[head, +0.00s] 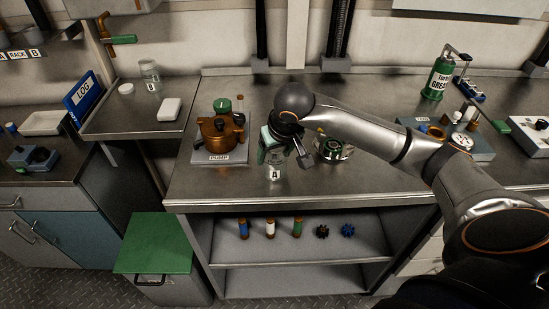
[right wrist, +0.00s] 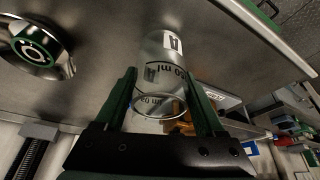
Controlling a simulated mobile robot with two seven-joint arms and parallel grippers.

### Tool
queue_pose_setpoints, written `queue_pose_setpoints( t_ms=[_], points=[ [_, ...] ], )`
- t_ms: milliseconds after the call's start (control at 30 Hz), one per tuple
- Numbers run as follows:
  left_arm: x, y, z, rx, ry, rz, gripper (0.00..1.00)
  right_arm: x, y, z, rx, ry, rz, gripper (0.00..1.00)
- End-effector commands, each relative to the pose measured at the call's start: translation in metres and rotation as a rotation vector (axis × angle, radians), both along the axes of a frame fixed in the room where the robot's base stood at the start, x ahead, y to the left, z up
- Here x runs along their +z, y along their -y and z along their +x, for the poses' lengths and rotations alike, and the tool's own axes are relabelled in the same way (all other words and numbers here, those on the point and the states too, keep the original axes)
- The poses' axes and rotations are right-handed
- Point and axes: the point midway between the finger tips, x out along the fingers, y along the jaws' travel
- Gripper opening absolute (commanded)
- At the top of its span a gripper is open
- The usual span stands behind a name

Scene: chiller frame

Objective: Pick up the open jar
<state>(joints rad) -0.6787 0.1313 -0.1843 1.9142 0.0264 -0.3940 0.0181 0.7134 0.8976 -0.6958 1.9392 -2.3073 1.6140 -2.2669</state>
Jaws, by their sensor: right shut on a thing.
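A clear glass jar with a white "A" label (head: 275,173) stands upright near the front edge of the middle steel bench. In the right wrist view the jar (right wrist: 161,75) shows its open rim towards the camera, with printed marks on its side. My right gripper (head: 273,152) comes down from above and is shut on it, one green finger on each side in the right wrist view (right wrist: 166,95). I cannot tell whether its base touches the bench. A second glass jar (head: 150,73) stands on the left bench. My left gripper is not in view.
A copper-coloured pump (head: 218,133) on a plate stands left of the held jar. A round green-and-metal device (head: 333,147) is close on its right. A white lid (head: 126,89) and white block (head: 170,109) lie on the left bench. A green grease can (head: 438,78) stands back right.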

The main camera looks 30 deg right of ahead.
Motion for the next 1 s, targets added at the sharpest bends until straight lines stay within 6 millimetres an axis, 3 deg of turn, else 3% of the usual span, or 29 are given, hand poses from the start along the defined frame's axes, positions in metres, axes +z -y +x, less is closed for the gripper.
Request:
queue_pose_setpoints(
  t_ms=[67,400,767,1000],
  points=[
    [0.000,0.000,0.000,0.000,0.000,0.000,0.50,0.000,0.000,0.000,0.000,0.001,0.000,0.55],
    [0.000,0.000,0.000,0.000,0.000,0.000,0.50,0.000,0.000,0.000,0.000,0.001,0.000,0.17],
    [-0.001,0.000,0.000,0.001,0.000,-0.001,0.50,0.004,0.000,0.001,-0.001,0.004,0.000,0.16],
    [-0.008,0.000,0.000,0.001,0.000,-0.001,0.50,0.029,0.001,0.002,-0.001,0.008,-0.001,0.16]
  ],
)
